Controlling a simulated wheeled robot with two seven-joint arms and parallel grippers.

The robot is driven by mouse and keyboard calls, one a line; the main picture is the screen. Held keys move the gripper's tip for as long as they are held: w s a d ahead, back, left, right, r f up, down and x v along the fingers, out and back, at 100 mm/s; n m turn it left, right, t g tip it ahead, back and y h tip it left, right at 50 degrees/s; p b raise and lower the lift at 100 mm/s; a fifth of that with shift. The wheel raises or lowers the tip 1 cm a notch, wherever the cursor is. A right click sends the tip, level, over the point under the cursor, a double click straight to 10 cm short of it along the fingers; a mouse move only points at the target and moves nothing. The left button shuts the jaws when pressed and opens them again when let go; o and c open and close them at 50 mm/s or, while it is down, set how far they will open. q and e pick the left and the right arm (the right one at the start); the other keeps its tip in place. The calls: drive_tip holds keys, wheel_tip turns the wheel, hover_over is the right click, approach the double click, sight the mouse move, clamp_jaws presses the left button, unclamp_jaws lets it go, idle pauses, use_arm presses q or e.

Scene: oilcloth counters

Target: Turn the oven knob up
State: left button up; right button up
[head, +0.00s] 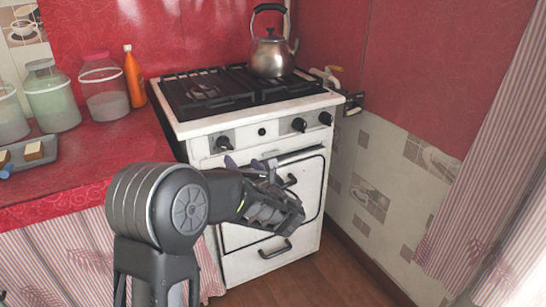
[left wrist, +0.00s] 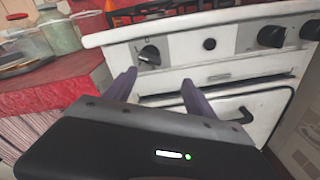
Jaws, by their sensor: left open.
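The white stove (head: 210,128) stands in the middle of the head view. Its front panel carries a black knob at the left (head: 224,143) and two more at the right (head: 299,125), with a small round black button (head: 262,131) between them. In the left wrist view the left knob (left wrist: 150,54) sits just beyond and between my fingertips, and the right knobs (left wrist: 271,36) show farther off. My left gripper (left wrist: 160,83) is open and empty, its two purple fingers pointing at the panel. It is in front of the oven door in the head view (head: 250,161). My right gripper is not in view.
A steel kettle (head: 271,58) stands on the back of the black hob (head: 205,98). Several jars (head: 104,88), an orange bottle (head: 134,75) and a tray (head: 35,152) are on the red counter (head: 90,160) at left. The oven door handle (head: 289,181) juts out near my gripper.

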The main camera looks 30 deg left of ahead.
sight(228, 147)
use_arm(q)
drive_tip(key=shift+s+a+r+m+y, duration=0.2)
drive_tip(key=shift+a+r+m, duration=0.1)
drive_tip(key=shift+r, duration=0.1)
drive_tip(key=shift+s+a+r+m+y, duration=0.2)
drive_tip(key=shift+r+m, duration=0.1)
drive_tip(key=shift+r, duration=0.1)
drive_tip(key=b+x, duration=0.1)
drive_tip(key=x, duration=0.6)
drive_tip(key=shift+w+a+f, duration=0.1)
drive_tip(key=shift+w+a, duration=0.1)
drive_tip(key=shift+a, duration=0.15)
